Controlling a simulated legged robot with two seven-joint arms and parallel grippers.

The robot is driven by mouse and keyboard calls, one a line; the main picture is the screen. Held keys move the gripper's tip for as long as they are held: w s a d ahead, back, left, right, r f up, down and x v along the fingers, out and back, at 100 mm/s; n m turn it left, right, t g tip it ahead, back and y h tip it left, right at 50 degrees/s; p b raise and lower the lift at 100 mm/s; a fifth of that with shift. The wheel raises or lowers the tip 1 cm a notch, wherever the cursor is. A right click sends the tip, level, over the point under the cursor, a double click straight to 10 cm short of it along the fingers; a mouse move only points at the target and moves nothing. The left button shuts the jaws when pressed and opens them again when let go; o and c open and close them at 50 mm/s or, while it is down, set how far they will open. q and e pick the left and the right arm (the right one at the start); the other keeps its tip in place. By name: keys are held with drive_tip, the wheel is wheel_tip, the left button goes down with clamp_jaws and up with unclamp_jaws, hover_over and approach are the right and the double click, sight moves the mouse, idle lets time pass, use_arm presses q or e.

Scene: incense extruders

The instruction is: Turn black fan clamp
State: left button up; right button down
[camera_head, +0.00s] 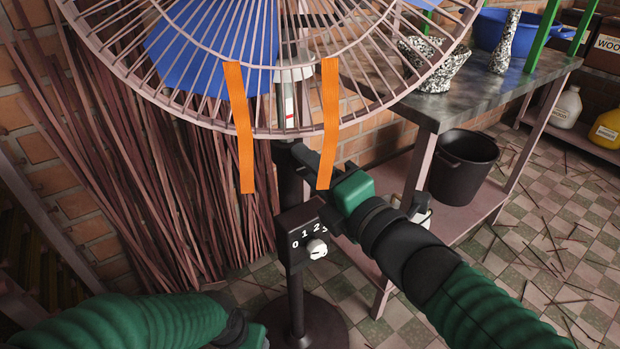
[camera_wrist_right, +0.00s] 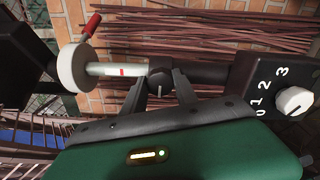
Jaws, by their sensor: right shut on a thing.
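The fan (camera_head: 285,72) stands on a black pole (camera_head: 291,185) with a white upper section. The black fan clamp (camera_wrist_right: 160,82) is a round knob where the white tube (camera_wrist_right: 117,70) meets the black pole. My right gripper (camera_head: 304,156) reaches the pole from the right, just below the fan cage. In the right wrist view its fingers (camera_wrist_right: 161,92) are on either side of the clamp, shut on it. In the head view the fingers and an orange ribbon mostly hide the clamp. My left gripper (camera_head: 248,335) is low at the bottom, mostly hidden by its arm.
A black box with a white speed knob (camera_head: 316,249) is on the pole below my right gripper. Two orange ribbons (camera_head: 240,125) hang from the cage. A metal-topped table (camera_head: 450,105) stands at right with a black bucket (camera_head: 464,168) beneath. Thin sticks lean against the brick wall.

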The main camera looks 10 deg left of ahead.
drive_tip(key=shift+s+a+f+n+b, duration=0.1)
drive_tip(key=shift+f+n+b, duration=0.3)
drive_tip(key=shift+n+b, duration=0.45)
drive_tip(key=shift+n, duration=0.25)
drive_tip(key=c, duration=1.1)
unclamp_jaws()
drive_tip(key=shift+r, duration=0.1)
drive_tip(key=shift+c, duration=0.2)
drive_tip(key=shift+o, duration=0.9)
drive_tip(key=shift+r, duration=0.1)
